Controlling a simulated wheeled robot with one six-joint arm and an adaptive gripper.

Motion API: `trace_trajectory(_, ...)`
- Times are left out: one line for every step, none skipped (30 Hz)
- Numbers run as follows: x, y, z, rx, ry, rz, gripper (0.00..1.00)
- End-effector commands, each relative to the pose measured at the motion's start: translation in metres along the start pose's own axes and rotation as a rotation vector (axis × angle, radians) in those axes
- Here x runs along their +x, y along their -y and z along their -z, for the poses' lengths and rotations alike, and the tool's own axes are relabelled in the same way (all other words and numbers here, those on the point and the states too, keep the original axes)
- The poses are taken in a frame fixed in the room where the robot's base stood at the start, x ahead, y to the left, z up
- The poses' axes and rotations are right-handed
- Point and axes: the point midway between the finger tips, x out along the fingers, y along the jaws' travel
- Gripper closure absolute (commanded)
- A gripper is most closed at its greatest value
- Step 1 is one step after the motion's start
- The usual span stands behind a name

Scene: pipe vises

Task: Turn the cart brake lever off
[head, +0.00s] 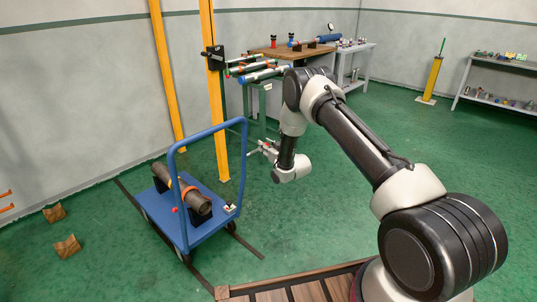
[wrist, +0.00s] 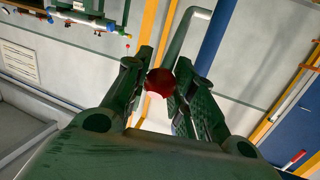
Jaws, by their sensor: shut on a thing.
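The cart (head: 207,222) stands on the floor at the left, with a blue deck and a tall blue push handle. My gripper (head: 264,149) is right of the cart, small and partly unclear in the head view. In the wrist view my gripper (wrist: 160,84) has its dark fingers closed on a round red knob (wrist: 158,82). A grey-green bar (wrist: 184,35) and a blue bar (wrist: 214,40) show just beyond the knob.
A dark pipe (head: 196,199) lies in black supports on the deck. A yellow post (head: 214,100) and a rack of pipes (head: 250,72) stand behind. A wooden bench (head: 290,52) is at the back. Green floor is clear to the right of my arm.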

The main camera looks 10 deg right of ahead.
Motion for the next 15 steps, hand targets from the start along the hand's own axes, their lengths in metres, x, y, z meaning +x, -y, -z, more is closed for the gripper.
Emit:
trace_trajectory(0.004, 0.002, 0.010, -0.012, 0.034, -0.001, 1.00)
trace_trajectory(0.006, 0.003, 0.013, -0.019, 0.060, -0.002, 1.00)
trace_trajectory(0.009, 0.004, 0.016, -0.029, 0.095, -0.004, 1.00)
trace_trajectory(0.011, 0.004, 0.019, -0.037, 0.120, -0.006, 1.00)
trace_trajectory(0.014, 0.005, 0.022, -0.044, 0.145, -0.007, 1.00)
trace_trajectory(0.017, 0.006, 0.025, -0.053, 0.177, -0.008, 1.00)
trace_trajectory(0.019, 0.007, 0.027, -0.059, 0.200, -0.010, 1.00)
trace_trajectory(0.021, 0.008, 0.029, -0.065, 0.223, -0.011, 1.00)
trace_trajectory(0.024, 0.009, 0.032, -0.073, 0.252, -0.013, 1.00)
trace_trajectory(0.026, 0.009, 0.033, -0.078, 0.272, -0.014, 1.00)
trace_trajectory(0.028, 0.010, 0.035, -0.084, 0.293, -0.015, 1.00)
trace_trajectory(0.031, 0.011, 0.036, -0.091, 0.318, -0.017, 1.00)
trace_trajectory(0.033, 0.011, 0.038, -0.096, 0.335, -0.018, 1.00)
trace_trajectory(0.034, 0.011, 0.039, -0.100, 0.352, -0.019, 1.00)
trace_trajectory(0.037, 0.012, 0.041, -0.106, 0.371, -0.021, 1.00)
